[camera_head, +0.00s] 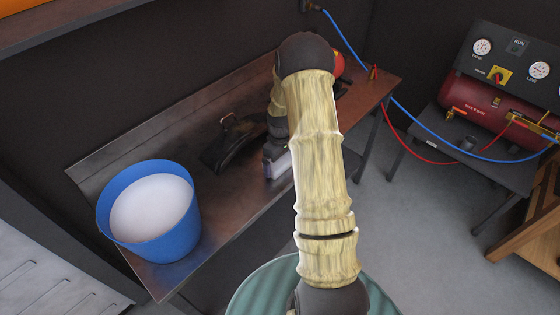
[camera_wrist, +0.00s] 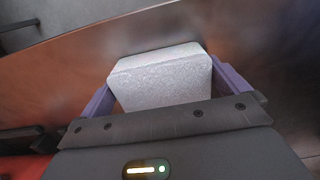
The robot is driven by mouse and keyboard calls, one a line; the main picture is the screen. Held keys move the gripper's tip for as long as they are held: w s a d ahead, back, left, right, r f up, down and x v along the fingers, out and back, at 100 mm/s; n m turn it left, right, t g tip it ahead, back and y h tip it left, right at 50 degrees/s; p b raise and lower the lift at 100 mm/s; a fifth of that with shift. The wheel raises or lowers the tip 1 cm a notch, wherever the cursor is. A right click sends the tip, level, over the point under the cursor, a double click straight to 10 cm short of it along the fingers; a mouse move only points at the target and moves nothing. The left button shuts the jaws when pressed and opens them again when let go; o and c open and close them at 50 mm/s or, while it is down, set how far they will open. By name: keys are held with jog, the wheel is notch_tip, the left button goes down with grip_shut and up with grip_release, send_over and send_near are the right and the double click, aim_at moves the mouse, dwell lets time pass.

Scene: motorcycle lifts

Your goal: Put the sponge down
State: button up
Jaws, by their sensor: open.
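A pale grey block-shaped sponge (camera_wrist: 160,78) shows in the wrist view between the two purple fingers of my gripper (camera_wrist: 165,90). The jaws are open around it, with a finger on each side. The sponge appears to rest on the brown bench top (camera_wrist: 60,75), though its underside is hidden. In the head view my gripper (camera_head: 277,160) is low over the bench (camera_head: 225,215), partly hidden behind my arm. A small pale patch there may be the sponge, but I cannot tell it from the gripper.
A blue bucket (camera_head: 172,245) with whitish contents stands at the bench's left end. A dark object with a handle (camera_head: 228,145) lies behind my gripper. A red compressor (camera_head: 500,110) with hoses stands on a table at right. Bare bench lies between bucket and gripper.

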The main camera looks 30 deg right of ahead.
notch_tip(320, 180, up, 12)
jog(key=b, duration=0.2)
jog(key=shift+f, duration=0.15)
jog(key=shift+w, duration=0.1)
dwell(0.4)
jog(key=s+a+r+m+t, duration=0.1)
jog(key=s+a+r+m, duration=0.1)
jog(key=s+a, duration=0.5)
jog(key=s+a+r+m+t, duration=0.1)
jog(key=s+a+r+m, duration=0.1)
jog(key=s+a, duration=0.6)
jog(key=s+r, duration=0.1)
jog(key=s, duration=0.2)
jog(key=shift+s+a+t, duration=0.25)
jog(key=shift+a+t, duration=0.05)
